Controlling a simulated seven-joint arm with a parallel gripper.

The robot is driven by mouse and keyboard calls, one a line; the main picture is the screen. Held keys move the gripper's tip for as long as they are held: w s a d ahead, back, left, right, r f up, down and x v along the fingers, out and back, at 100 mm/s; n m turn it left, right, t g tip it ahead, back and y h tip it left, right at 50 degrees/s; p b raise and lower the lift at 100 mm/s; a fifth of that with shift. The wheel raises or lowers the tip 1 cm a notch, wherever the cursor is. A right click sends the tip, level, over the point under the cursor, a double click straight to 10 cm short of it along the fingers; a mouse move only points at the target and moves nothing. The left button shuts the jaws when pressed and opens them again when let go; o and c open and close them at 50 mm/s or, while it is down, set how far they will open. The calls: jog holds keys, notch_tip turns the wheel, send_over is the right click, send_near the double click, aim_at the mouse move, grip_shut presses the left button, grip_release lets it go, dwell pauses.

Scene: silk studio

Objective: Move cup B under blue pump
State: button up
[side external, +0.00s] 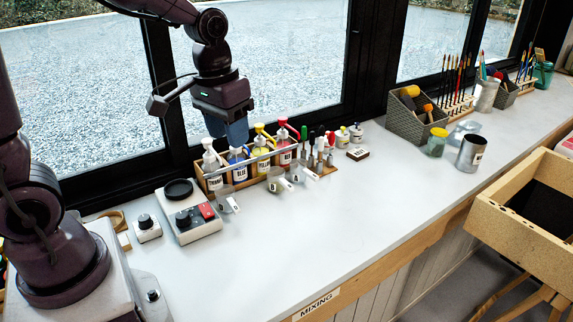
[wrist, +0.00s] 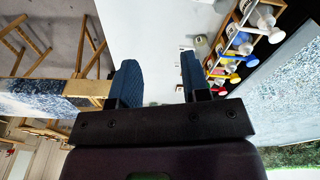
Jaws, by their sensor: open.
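The blue pump (side external: 238,166) is a bottle labelled BLUE in a wooden rack, between a white-topped bottle and a yellow one. Several small clear cups stand in front of the rack. The middle one, whose small label seems to read B (side external: 275,184), stands in front of the yellow pump. Another cup (side external: 228,201) is to its left and one (side external: 297,175) to its right; their letters are hard to read. My gripper (side external: 236,135) points down above the rack, empty. Its two blue fingers are apart in the wrist view (wrist: 160,75), where the blue pump (wrist: 241,43) shows at right.
A red pump (side external: 285,152) and a stand of small tools (side external: 320,155) are right of the yellow pump (side external: 262,152). A grey basket (side external: 415,115) and a metal can (side external: 471,153) stand right. The counter's middle is clear.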

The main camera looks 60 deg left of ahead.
jog(key=w+a+f+n+g, duration=0.2)
jog(key=w+a+f+n, duration=0.2)
jog(key=w+f, duration=0.4)
jog(key=n, duration=0.9)
send_over(287, 184)
jog(key=shift+t, duration=0.4)
notch_tip(287, 184, down, 11)
jog(key=shift+w+a+r, duration=0.1)
jog(key=shift+n, duration=0.6)
jog(key=shift+f, duration=3.05)
jog(key=shift+c, duration=0.2)
grip_shut()
